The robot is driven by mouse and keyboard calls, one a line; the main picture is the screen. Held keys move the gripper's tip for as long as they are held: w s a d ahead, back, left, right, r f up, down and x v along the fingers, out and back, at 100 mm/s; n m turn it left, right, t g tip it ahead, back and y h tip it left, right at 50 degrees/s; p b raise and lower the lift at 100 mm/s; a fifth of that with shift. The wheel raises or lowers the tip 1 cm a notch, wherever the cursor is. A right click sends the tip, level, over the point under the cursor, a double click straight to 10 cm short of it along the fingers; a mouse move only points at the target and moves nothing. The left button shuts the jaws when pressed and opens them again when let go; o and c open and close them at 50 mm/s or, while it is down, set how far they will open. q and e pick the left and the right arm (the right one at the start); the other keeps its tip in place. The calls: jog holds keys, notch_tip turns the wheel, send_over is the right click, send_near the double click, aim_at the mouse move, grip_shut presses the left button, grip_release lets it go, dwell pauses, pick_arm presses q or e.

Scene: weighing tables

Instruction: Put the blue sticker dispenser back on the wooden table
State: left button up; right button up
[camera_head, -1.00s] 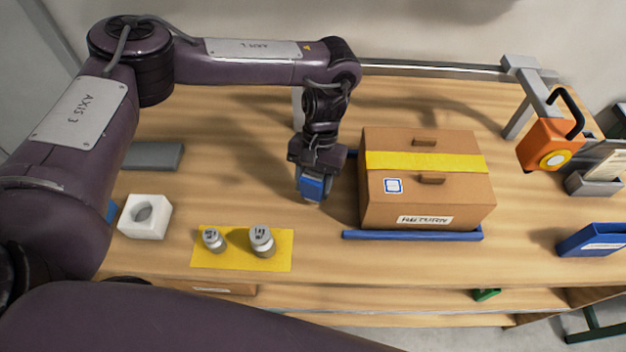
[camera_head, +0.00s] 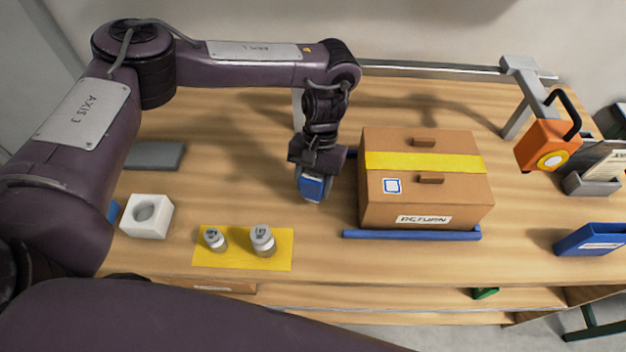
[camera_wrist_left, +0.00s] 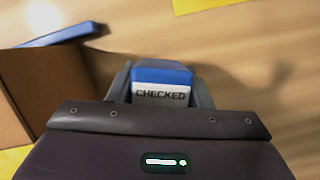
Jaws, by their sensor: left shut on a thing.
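The blue sticker dispenser (camera_head: 312,187) is between the fingers of my left gripper (camera_head: 313,193), left of the cardboard box. In the left wrist view the dispenser (camera_wrist_left: 162,76) shows a blue top and a white label reading "CHECKED". My left gripper (camera_wrist_left: 160,92) is shut on it and points down. The dispenser is over or on the wooden table (camera_head: 230,180); I cannot tell whether its underside touches the top. My right gripper is not in view.
A cardboard box (camera_head: 425,205) with yellow tape stands on a blue frame (camera_head: 412,235) just right of the dispenser. Two metal weights (camera_head: 263,241) stand on a yellow mat (camera_head: 225,261) in front. A white block (camera_head: 147,228) is at left. Bare wood lies around the dispenser.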

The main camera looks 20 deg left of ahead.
pick_arm(q)
jog(key=shift+f, duration=0.25)
jog(key=shift+f+b, duration=0.75)
jog(key=shift+f, duration=0.35)
jog(key=o, duration=1)
jog(key=shift+c, duration=0.2)
